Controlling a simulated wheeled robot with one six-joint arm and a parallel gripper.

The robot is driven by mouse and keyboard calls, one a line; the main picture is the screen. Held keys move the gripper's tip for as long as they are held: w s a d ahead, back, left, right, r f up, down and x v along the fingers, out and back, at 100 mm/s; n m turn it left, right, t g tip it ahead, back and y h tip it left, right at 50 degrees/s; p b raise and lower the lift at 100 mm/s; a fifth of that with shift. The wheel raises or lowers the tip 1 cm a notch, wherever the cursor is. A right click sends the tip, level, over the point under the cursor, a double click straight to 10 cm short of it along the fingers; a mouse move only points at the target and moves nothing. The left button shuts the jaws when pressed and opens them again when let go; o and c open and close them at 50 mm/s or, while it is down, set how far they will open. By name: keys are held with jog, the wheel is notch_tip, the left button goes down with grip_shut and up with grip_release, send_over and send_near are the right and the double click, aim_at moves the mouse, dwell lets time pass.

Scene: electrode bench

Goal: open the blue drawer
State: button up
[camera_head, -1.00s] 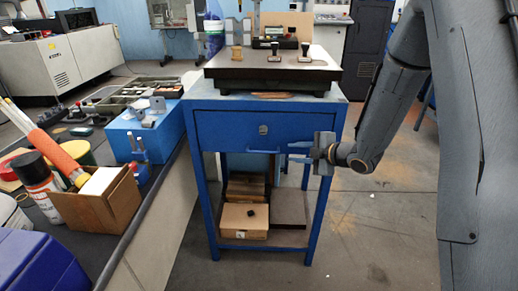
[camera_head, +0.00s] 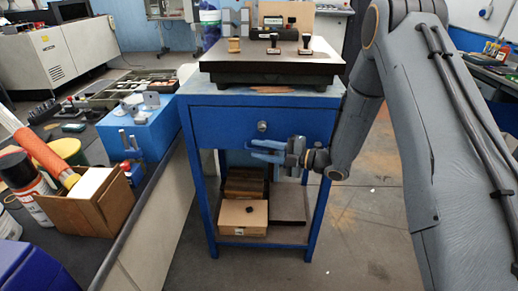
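The blue drawer (camera_head: 220,124) is the front panel of a blue metal stand, just under its top. It looks closed, flush with the frame. A small round grey knob (camera_head: 262,126) sits at the middle of its front. My gripper (camera_head: 262,151) reaches in from the right, just below and slightly right of the knob in the picture. Its two fingers point left with a gap between them, open and empty. The fingers overlap the drawer's lower edge in the view; they do not hold the knob. How far they are from the panel is hard to tell.
A dark surface plate (camera_head: 270,74) with small stamp-like tools stands on top. A cardboard box (camera_head: 243,219) lies on the lower shelf. On the left, a bench carries a blue block (camera_head: 140,127) and an open carton (camera_head: 95,205). The floor in front is clear.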

jog(key=shift+w+a, duration=0.2)
jog(key=shift+a, duration=0.2)
jog(key=shift+c, duration=0.3)
grip_shut()
dwell(1.0)
